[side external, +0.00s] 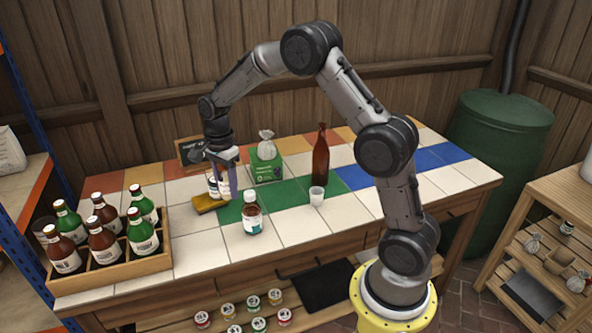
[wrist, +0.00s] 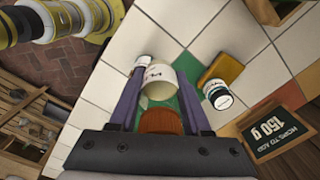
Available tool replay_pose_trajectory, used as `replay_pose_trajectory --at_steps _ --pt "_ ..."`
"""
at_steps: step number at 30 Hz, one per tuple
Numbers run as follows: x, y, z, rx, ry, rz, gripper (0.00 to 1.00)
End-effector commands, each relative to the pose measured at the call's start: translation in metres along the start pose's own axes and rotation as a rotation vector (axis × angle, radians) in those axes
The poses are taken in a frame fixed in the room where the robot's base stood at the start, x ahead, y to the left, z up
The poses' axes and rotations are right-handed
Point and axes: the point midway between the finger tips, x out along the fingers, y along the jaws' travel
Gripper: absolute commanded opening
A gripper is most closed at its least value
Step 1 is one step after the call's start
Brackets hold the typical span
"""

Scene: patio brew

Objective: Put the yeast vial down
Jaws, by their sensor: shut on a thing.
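The yeast vial, a cylinder with a white label and a brown top, is between my gripper's fingers. It shows clearly in the wrist view (wrist: 158,82). My gripper (wrist: 158,100) is shut on it, one finger on each side. In the side view my gripper (side external: 224,182) points down over the tiled table's left half, and a finger partly hides the vial. I cannot tell whether the vial's base touches the tiles.
A yellow sponge (side external: 208,203) and white jar (wrist: 218,96) stand close by. A labelled bottle (side external: 252,214) is in front. A green box (side external: 266,168), brown bottle (side external: 320,160) and white cup (side external: 317,196) stand right; a bottle crate (side external: 120,270) stands left.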

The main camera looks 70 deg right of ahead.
Motion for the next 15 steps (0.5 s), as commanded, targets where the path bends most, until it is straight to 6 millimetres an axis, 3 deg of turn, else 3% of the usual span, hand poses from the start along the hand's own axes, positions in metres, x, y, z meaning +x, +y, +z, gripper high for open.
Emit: replay_pose_trajectory --at_steps 3,7,15 --pt "-0.011 -0.033 -0.051 0.015 0.001 -0.004 0.00" --pt "-0.022 -0.057 -0.110 0.018 0.001 -0.003 0.00" --pt "-0.043 -0.070 -0.234 0.026 0.002 -0.003 0.00"
